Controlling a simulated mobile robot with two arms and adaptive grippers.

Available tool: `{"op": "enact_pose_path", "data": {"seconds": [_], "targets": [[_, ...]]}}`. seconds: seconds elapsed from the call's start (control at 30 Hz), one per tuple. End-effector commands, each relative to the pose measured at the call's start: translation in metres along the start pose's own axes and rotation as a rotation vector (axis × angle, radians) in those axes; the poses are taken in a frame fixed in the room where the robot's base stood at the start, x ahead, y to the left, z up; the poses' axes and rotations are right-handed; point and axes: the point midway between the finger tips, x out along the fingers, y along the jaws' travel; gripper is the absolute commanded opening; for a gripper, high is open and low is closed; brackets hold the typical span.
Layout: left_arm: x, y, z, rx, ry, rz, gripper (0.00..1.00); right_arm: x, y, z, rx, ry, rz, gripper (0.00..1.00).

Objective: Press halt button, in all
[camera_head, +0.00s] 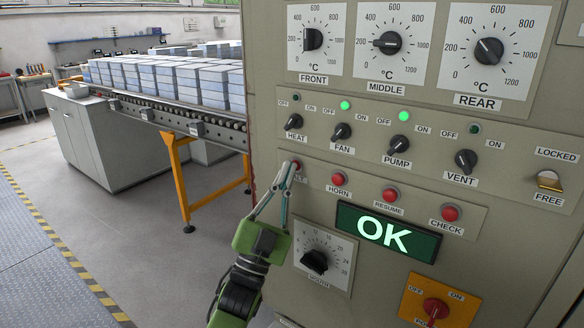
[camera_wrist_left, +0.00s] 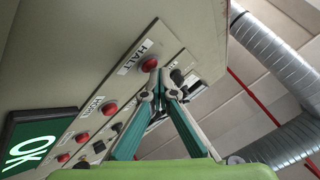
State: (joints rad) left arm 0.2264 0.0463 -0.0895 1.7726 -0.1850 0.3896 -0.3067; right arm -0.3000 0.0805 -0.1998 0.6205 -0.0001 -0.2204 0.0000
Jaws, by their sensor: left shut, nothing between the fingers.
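The red halt button (camera_head: 297,164) is at the left end of the lower button row on the control panel, and my left gripper partly covers it and its label. In the left wrist view the halt button (camera_wrist_left: 149,65) shows as a red cap below the HALT label. My left gripper (camera_head: 288,168) is shut and empty, its fingertips right at the halt button. In the left wrist view the fingertips (camera_wrist_left: 158,88) are just beside the button. I cannot tell whether they touch it. My right gripper is not in view.
The horn (camera_head: 338,178), resume (camera_head: 390,194) and check (camera_head: 450,212) buttons sit to the right in the same row. Knobs are above, and the lit OK display (camera_head: 388,231) is below. A conveyor (camera_head: 185,118) with stacked blocks runs behind on the left.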

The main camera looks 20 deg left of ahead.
Motion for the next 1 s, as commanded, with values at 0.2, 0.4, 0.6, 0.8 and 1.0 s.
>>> {"op": "enact_pose_path", "data": {"seconds": [0.2, 0.4, 0.6, 0.8, 1.0], "targets": [[-0.005, -0.003, -0.002, 0.0, -0.003, 0.002, 0.0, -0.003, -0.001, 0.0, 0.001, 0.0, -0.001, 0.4], [-0.013, -0.008, -0.008, 0.0, -0.002, 0.001, 0.0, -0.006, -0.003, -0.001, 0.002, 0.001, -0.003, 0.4], [-0.014, -0.009, -0.009, 0.0, -0.001, 0.001, 0.0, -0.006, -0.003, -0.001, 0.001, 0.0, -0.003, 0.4], [-0.015, -0.01, -0.01, 0.0, -0.002, 0.001, 0.0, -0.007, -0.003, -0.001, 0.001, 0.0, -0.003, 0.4], [-0.028, -0.02, -0.019, 0.0, -0.003, 0.001, 0.0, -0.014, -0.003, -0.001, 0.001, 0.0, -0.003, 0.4]]}}
